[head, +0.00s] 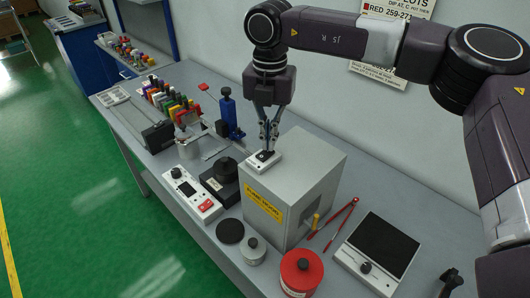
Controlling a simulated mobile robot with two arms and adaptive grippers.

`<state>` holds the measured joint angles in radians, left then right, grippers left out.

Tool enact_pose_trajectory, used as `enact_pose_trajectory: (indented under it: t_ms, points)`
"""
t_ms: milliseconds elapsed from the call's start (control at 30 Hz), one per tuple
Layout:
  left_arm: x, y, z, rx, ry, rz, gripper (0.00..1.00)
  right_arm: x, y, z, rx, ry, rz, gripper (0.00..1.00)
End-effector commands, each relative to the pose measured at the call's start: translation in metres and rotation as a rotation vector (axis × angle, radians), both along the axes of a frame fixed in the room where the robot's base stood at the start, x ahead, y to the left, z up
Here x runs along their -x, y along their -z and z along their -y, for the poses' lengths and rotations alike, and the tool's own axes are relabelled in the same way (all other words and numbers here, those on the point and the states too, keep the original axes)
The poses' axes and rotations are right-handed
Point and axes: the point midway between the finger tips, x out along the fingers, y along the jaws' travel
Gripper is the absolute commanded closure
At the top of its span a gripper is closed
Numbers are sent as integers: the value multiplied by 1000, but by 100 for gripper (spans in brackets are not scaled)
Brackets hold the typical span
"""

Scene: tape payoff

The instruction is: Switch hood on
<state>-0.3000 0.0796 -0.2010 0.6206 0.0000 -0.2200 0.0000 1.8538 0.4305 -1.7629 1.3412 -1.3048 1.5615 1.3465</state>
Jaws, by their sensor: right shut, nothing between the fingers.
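The hood is a grey box (312,172) with an opening on its right side and a yellow label (264,203) on its front. A small white switch box (254,167) with a black switch on it sits on the hood's top, near the left edge. My right gripper (267,148) points straight down over this switch, its fingers shut and empty. The fingertips are at or just above the black switch; I cannot tell whether they touch it. They partly hide the switch, so its position is unclear. My left gripper is not in view.
Left of the hood stand a white device with a red button (207,205), a black device (222,180) and a blue stand (229,115). A red container (301,272), red tongs (334,222) and a black-topped plate (381,247) lie in front and right. The wall is close behind.

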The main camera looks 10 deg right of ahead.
Motion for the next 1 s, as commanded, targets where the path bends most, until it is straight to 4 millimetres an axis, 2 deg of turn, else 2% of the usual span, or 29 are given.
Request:
enact_pose_trajectory:
  t_ms: [833,1000]
  points:
    - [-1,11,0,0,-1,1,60,0,14,0,0,0,-1,100]
    - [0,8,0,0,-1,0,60,1,11,0,2,0,-3,100]
